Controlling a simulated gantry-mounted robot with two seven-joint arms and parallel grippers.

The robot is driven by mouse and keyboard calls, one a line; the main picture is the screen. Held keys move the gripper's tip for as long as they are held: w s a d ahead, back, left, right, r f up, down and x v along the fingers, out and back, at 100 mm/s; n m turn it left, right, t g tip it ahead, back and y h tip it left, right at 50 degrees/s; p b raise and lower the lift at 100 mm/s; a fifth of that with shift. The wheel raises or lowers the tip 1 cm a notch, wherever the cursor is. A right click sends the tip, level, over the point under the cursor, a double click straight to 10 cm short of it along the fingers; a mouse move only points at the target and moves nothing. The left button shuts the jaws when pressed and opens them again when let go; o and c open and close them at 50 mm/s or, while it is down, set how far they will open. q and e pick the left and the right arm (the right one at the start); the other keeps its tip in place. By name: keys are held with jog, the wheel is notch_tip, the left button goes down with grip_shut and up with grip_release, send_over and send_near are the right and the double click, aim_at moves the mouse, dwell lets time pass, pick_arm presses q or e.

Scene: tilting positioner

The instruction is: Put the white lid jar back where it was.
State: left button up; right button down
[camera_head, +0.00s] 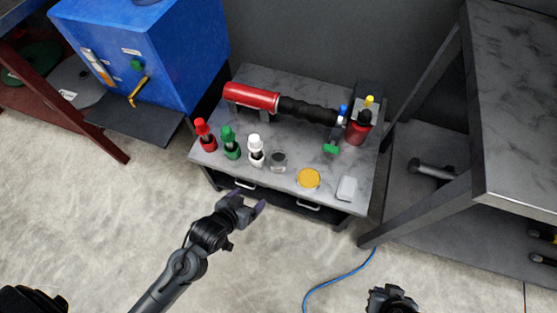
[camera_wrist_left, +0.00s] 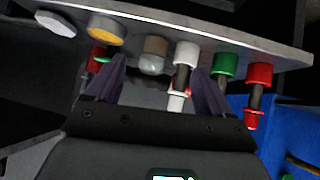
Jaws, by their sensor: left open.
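A white-capped piece (camera_head: 256,150) with a white base and dark middle stands upright on the grey bench, between a green-capped piece (camera_head: 230,142) and a clear jar (camera_head: 278,161). I cannot tell which is the white lid jar. In the left wrist view the white piece (camera_wrist_left: 186,54) appears upside down, near the right finger. The clear jar (camera_wrist_left: 153,56) appears between the fingers. My left gripper (camera_head: 250,202) is open and empty, in front of the bench and apart from everything. My right gripper (camera_head: 392,300) is at the bottom edge; its jaws are unclear.
A red-capped piece (camera_head: 205,136) stands at the bench's left. A yellow disc (camera_head: 308,178) and a pale block (camera_head: 347,188) lie to the right. A red and black torch-like tool (camera_head: 270,99) lies behind. A blue cabinet (camera_head: 150,55) stands left; a dark table (camera_head: 520,100) stands right.

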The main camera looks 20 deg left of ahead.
aim_at(276, 160)
pick_arm(q)
jog(key=w+t, duration=0.1)
jog(key=w, duration=0.3)
jog(key=w+f+m+t, duration=0.1)
jog(key=w, duration=0.3)
jog(key=w+f+t, duration=0.1)
jog(key=w, duration=0.4)
jog(key=shift+w+d+f+t, duration=0.1)
jog(key=shift+d+t, duration=0.2)
jog(key=shift+d, duration=0.05)
jog(key=shift+w+d+f+m+b, duration=0.1)
jog(key=shift+w+f+m+b, duration=0.15)
jog(key=shift+w, duration=0.5)
jog(key=shift+w+d+f+b, duration=0.1)
jog(key=shift+w+f+b, duration=0.15)
jog(key=shift+w+b, duration=0.3)
jog(key=b+x, duration=0.2)
jog(key=shift+w+d+b, duration=0.2)
jog(key=shift+w+b, duration=0.1)
jog(key=shift+w, duration=0.05)
jog(key=shift+w+f, duration=0.15)
jog(key=shift+w, duration=0.4)
